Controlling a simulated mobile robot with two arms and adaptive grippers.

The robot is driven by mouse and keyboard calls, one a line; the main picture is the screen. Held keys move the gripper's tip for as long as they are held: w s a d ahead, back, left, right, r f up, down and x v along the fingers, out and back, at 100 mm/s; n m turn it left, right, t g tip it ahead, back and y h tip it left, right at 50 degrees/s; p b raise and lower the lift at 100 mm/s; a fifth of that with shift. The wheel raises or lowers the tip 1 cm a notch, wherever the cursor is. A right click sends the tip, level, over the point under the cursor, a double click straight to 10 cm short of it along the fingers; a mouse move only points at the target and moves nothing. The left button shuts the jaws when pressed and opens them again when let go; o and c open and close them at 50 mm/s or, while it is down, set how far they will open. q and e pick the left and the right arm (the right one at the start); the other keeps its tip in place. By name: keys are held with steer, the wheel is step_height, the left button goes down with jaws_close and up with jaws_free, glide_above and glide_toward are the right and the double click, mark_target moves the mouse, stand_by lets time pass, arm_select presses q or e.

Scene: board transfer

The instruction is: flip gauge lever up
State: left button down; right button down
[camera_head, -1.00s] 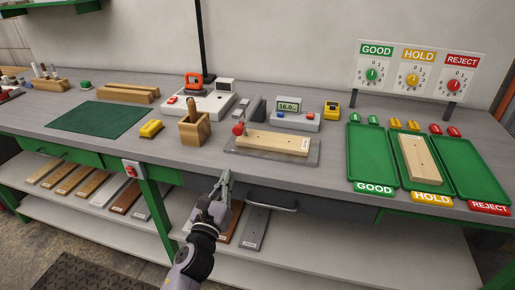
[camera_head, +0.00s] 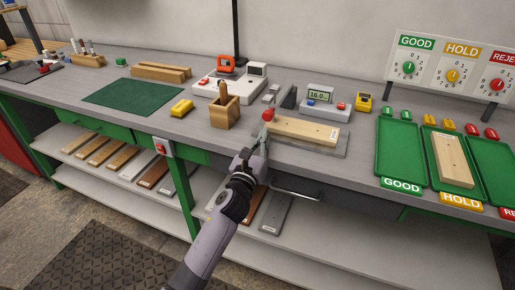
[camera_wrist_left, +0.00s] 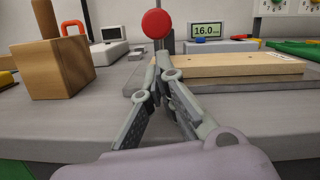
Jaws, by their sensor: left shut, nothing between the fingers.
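The gauge lever's red ball knob (camera_head: 268,115) is at the front left of the gauge fixture, close to the left end of a wooden board (camera_head: 300,129). In the left wrist view the knob (camera_wrist_left: 156,24) stands just above and beyond my fingertips, with a visible gap. The board (camera_wrist_left: 235,66) lies flat to the right. My left gripper (camera_head: 262,146) is shut and empty at the bench's front edge, in front of the knob; its fingers (camera_wrist_left: 160,68) meet at the tips. Much of the lever's arm is hidden behind the knob. My right gripper is not in view.
A wooden block holder (camera_head: 225,111) stands left of the fixture. A display reading 16.0 (camera_head: 318,95) is behind the board. Green trays (camera_head: 398,160) lie to the right, one holding a board. A drawer handle (camera_head: 297,192) juts below the bench edge.

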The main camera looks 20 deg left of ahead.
arm_select(q)
steer(key=shift+w+r, duration=0.15)
steer(key=shift+w, duration=0.75)
